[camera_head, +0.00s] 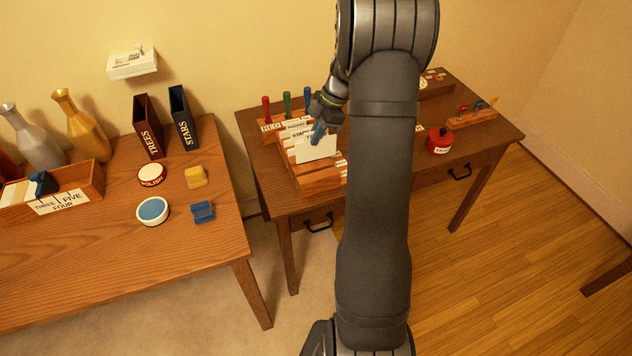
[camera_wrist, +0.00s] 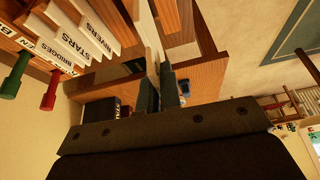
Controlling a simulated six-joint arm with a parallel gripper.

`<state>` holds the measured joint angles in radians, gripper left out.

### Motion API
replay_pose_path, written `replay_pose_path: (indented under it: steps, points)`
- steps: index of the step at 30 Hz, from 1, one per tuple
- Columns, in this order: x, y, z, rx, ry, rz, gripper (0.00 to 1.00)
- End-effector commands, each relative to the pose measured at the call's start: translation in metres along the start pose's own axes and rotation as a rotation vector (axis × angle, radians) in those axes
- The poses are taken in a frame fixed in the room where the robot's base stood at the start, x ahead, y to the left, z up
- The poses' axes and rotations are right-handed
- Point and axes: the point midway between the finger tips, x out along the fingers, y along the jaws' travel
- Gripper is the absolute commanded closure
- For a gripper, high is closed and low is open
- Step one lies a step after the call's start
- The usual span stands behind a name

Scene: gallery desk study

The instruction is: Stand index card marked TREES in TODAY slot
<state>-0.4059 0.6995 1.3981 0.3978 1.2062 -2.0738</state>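My gripper (camera_head: 318,132) is shut on a white index card (camera_head: 317,149), held over the wooden card rack (camera_head: 322,184) on the far desk. In the wrist view the card (camera_wrist: 150,38) is seen nearly edge-on between the fingers (camera_wrist: 160,92). No writing on it is readable, so I cannot confirm TREES. Cards marked RIVERS (camera_wrist: 100,22), STARS (camera_wrist: 78,42) and BRIDGES (camera_wrist: 58,52) stand beside it in the rack. I cannot tell whether the held card's lower edge touches the rack. No TODAY label is readable.
Red (camera_head: 267,106), green (camera_head: 287,102) and blue handles stand in a labelled holder behind the rack. A round red container (camera_head: 439,141) and a small wooden rack (camera_head: 471,117) are to the right. The left table (camera_head: 110,250) holds vases, TREES (camera_head: 148,128) and STARS (camera_head: 183,118) boxes, and a numbered bin.

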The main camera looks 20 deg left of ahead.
Motion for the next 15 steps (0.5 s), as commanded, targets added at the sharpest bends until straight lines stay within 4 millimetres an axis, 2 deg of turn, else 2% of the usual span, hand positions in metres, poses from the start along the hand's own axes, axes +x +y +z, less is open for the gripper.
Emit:
replay_pose_path:
  steps: [4,12,15]
  points:
    - [0.011,0.000,0.004,-0.046,0.000,-0.021,1.00]
    - [0.053,0.000,0.022,-0.047,-0.001,-0.021,1.00]
    - [0.059,0.000,0.025,-0.048,-0.001,-0.019,1.00]
